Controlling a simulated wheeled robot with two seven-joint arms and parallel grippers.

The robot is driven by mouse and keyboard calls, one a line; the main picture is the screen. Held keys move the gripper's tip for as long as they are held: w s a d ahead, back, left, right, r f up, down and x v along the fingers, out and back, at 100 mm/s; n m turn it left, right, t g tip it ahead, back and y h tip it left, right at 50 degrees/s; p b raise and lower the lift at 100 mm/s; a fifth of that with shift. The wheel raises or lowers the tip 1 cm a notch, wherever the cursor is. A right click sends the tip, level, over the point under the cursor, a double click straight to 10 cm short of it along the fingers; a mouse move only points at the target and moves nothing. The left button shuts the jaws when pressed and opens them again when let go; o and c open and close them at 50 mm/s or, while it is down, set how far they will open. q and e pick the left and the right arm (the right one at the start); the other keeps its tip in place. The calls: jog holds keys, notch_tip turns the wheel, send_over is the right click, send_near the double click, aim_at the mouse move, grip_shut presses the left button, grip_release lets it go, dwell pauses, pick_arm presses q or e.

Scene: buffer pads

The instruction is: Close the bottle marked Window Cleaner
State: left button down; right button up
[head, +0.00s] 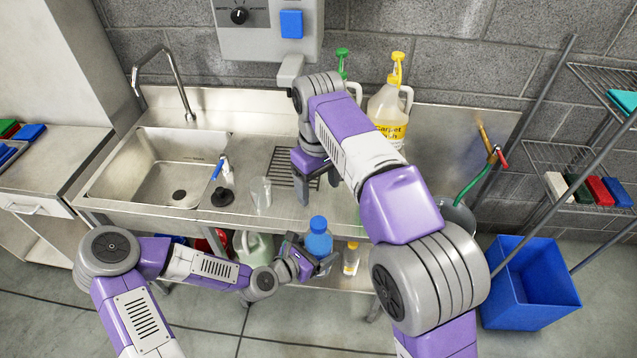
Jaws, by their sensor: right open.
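A blue bottle (319,243) with a blue top stands out in front of the counter's front edge. Its label cannot be read, so I cannot confirm it is the one marked Window Cleaner. My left gripper (312,262) has its dark fingers around the bottle's lower body and appears to hold it upright; the contact is partly hidden. My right gripper (320,187) is open and empty, fingers pointing down over the counter, above and behind the bottle. I cannot tell whether the blue top is a seated cap.
The steel counter (235,212) holds a clear glass (261,192), a dark-based dispenser (222,196) and a Carpet jug (390,108) behind my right arm. A sink (150,175) is at left. A blue bin (530,285) stands right.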

jog(key=shift+f, duration=0.1)
jog(key=w+d+f+m, duration=0.15)
jog(key=d+f, duration=0.25)
jog(key=f, duration=0.4)
jog(key=w+d+f+m, duration=0.1)
jog(key=w+d+f, duration=0.2)
jog(key=f, duration=0.5)
jog(key=w+d+f+m, duration=0.15)
jog(key=d+f, duration=0.25)
jog(key=f, duration=0.4)
jog(key=s+d+f+m+y, duration=0.1)
jog(key=s+f, duration=0.3)
jog(key=f, duration=0.5)
jog(key=s+f+m+y, duration=0.1)
jog(key=s+f+m, duration=0.2)
jog(key=s, duration=0.7)
jog(key=s+d+f+m+y, duration=0.1)
jog(key=s+f+m+y, duration=0.1)
jog(key=s+f, duration=0.5)
jog(key=s+m, duration=0.1)
jog(key=s, duration=0.3)
jog(key=shift+s+d+f+t, duration=0.3)
jog(key=shift+f, duration=0.1)
